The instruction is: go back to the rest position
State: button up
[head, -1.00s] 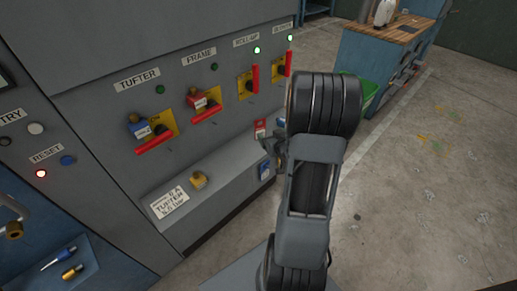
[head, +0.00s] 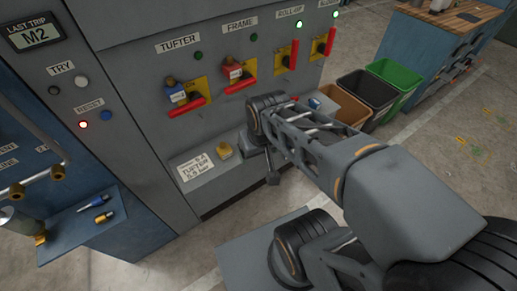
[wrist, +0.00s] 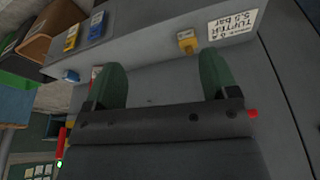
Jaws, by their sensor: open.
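My gripper (wrist: 162,82) shows in the wrist view with its two green fingers spread wide and nothing between them. It faces the grey ledge below the switch panel, near a small yellow block (wrist: 187,41) and the white tufter label (wrist: 232,22). In the head view my arm reaches from the lower right toward that ledge, and the arm's own links largely hide the gripper. The yellow block (head: 223,150) and the label (head: 196,167) sit on the ledge, left of my arm's end.
The panel has red-handled switches; the tufter one carries a blue padlock (head: 175,92), the frame one a red padlock (head: 232,70). A brown bin (head: 345,104), a black bin (head: 368,92) and a green bin (head: 397,72) stand beyond my arm. Floor at right is open.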

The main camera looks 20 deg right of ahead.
notch_tip(320, 180, up, 10)
jog(key=p, duration=0.8)
jog(key=shift+s+t+p, duration=0.15)
jog(key=shift+t+p, duration=0.15)
jog(key=shift+p, duration=0.05)
